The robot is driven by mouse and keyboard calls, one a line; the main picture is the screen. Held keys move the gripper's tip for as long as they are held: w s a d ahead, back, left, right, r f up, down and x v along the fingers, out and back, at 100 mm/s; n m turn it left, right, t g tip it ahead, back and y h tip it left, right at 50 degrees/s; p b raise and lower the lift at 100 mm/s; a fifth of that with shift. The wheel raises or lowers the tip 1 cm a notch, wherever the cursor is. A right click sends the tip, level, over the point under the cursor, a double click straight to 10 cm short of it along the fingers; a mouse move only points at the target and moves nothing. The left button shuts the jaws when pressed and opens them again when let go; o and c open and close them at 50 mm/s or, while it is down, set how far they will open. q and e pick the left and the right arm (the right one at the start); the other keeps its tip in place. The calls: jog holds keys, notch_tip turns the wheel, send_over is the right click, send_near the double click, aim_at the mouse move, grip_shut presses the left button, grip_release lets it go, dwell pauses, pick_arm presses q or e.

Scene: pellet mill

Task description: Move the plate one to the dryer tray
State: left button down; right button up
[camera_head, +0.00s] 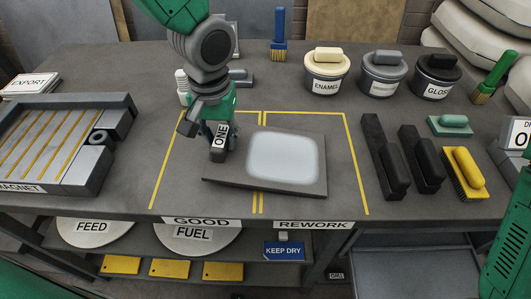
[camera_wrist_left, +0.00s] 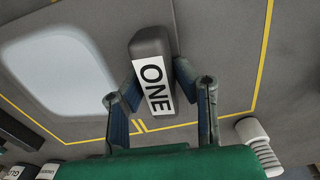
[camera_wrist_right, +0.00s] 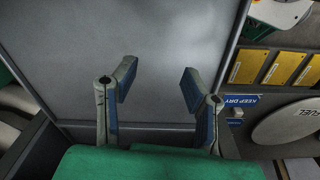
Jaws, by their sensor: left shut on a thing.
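Plate one is a dark grey plate (camera_head: 308,188) with a pale whitish patch and a raised handle labelled ONE (camera_head: 219,140). It is over the yellow-outlined area of the bench, straddling the middle line. I cannot tell whether it touches the bench. My left gripper (camera_head: 217,128) comes from above and is shut on the handle. The left wrist view shows the handle (camera_wrist_left: 154,75) between its fingers. My right gripper (camera_wrist_right: 150,88) is open and empty, over a flat grey panel (camera_wrist_right: 170,50). A grey tray-like surface (camera_head: 405,275) is low at the right; no dryer label on it is readable.
The magnet rack (camera_head: 60,145) stands left. Enamel and gloss pots (camera_head: 326,72) stand at the back. Dark handled blocks (camera_head: 385,160) and a yellow brush (camera_head: 464,172) lie right of the outline. Feed and fuel discs (camera_head: 197,238) and yellow plates (camera_head: 170,268) sit on the shelf below.

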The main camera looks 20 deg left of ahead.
pick_arm(q)
jog(key=shift+r+p, duration=2.45)
